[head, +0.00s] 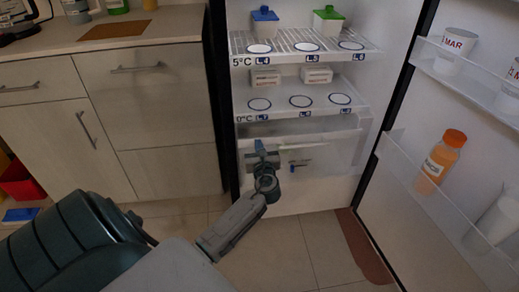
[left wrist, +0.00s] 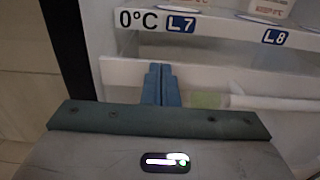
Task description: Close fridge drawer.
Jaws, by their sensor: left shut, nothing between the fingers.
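The fridge drawer (head: 330,158) is a pale, translucent bin below the 0°C shelf in the open fridge. It appears partly pulled out, with a gap showing above its front. Its pale panel also shows in the left wrist view (left wrist: 122,76). My left gripper (head: 259,149) is at the left part of the drawer front. Its blue fingers (left wrist: 161,84) are together with nothing between them, and they overlap the panel in the left wrist view. I cannot tell whether they touch it. My right gripper is not in view.
The fridge door (head: 392,205) stands open on the right, with an orange bottle (head: 443,155) in its rack. Shelves above hold a blue-lidded container (head: 264,24), a green-lidded one (head: 328,23) and small boxes. Cabinets (head: 150,105) stand left; the floor (head: 300,240) in front is mostly clear.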

